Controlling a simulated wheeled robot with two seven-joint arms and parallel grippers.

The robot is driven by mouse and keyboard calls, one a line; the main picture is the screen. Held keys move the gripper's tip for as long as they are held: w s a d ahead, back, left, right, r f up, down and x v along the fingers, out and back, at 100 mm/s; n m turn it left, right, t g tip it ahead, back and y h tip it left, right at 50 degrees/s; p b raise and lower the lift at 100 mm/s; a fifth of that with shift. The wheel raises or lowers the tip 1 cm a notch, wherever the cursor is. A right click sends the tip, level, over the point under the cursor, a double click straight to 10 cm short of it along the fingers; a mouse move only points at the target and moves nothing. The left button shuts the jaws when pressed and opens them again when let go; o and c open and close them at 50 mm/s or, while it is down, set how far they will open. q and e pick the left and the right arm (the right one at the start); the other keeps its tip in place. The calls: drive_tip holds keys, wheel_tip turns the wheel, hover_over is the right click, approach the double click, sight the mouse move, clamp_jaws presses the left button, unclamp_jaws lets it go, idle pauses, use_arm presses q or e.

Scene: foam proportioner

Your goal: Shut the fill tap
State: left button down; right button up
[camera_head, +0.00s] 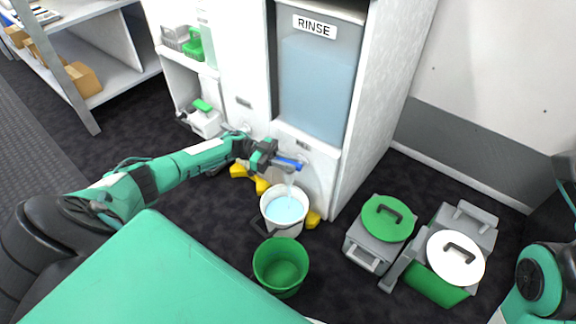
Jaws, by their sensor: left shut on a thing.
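The fill tap's blue lever (289,163) sticks out from the front of the white cabinet, below the RINSE tank. My left gripper (272,157) is shut on the lever and covers part of the tap. A faint pale stream (290,183) shows between the tap and a white bucket (266,203). The bucket stands below the tap with light blue liquid in it. My right arm shows at the right edge, but its gripper is not in view.
A green bucket (262,272) stands in front of the white one. Yellow feet (313,218) lie at the cabinet base. Shelving (120,75) is at upper left. Dark floor lies clear between.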

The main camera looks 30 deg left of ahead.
idle(0.4)
use_arm(q)
drive_tip(key=c, duration=1.3)
unclamp_jaws()
drive_tip(key=shift+s+a+p, duration=0.2)
drive_tip(key=shift+a, duration=1)
drive_tip(key=shift+s+a+p, duration=0.15)
drive_tip(key=shift+s+a, duration=0.05)
drive_tip(key=shift+a, duration=1.05)
drive_tip(key=shift+s+a+p, duration=0.2)
drive_tip(key=shift+a, duration=1)
